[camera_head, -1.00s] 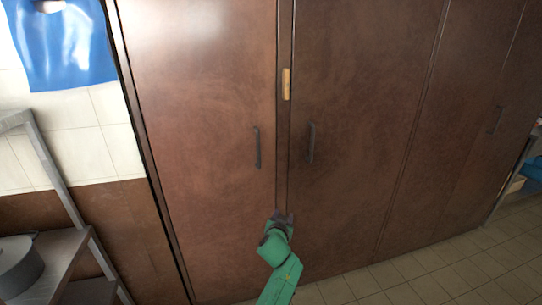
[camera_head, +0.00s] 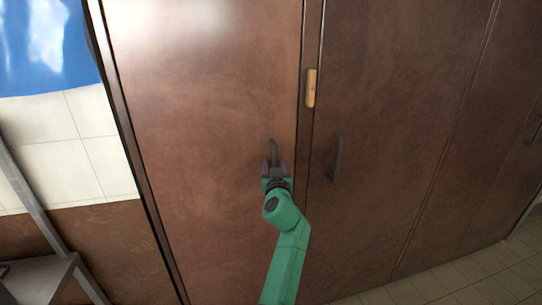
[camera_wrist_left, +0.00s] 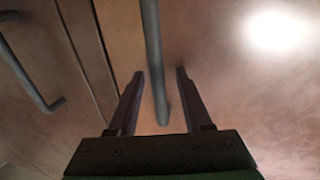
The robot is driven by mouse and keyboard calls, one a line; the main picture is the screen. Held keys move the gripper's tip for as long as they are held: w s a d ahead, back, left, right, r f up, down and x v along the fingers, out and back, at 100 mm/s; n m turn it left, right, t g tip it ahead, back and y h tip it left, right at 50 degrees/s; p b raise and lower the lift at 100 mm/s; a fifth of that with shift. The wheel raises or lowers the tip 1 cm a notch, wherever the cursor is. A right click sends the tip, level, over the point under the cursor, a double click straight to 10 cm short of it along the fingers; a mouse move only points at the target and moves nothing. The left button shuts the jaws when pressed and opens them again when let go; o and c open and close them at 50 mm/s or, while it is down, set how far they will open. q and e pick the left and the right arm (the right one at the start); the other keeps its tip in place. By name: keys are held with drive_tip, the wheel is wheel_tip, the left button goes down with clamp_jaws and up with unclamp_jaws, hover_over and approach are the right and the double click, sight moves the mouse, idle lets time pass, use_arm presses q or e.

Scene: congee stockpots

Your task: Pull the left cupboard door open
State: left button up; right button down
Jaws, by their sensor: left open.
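The left cupboard door (camera_head: 205,120) is a tall brown panel and looks shut. Its dark vertical bar handle (camera_head: 274,152) is partly hidden behind my left gripper (camera_head: 274,168) in the head view. In the left wrist view, the handle (camera_wrist_left: 154,60) runs down between the two open fingers of the left gripper (camera_wrist_left: 160,82), and I see gaps on both sides of it. I cannot tell how deep the handle sits between the fingers. My right gripper is not in view.
The right door's dark handle (camera_head: 336,158) is close by on the right. A small yellowish block (camera_head: 312,88) sits at the strip between the doors. A metal rack (camera_head: 45,225) stands at the lower left. Tiled floor (camera_head: 480,275) is clear at the lower right.

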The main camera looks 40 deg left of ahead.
use_arm(q)
drive_tip(key=shift+w+a, duration=0.15)
drive_tip(key=shift+d+r, duration=0.2)
drive_tip(key=shift+d, duration=0.1)
drive_tip(key=shift+c, duration=1)
clamp_jaws()
drive_tip(key=shift+s, duration=0.2)
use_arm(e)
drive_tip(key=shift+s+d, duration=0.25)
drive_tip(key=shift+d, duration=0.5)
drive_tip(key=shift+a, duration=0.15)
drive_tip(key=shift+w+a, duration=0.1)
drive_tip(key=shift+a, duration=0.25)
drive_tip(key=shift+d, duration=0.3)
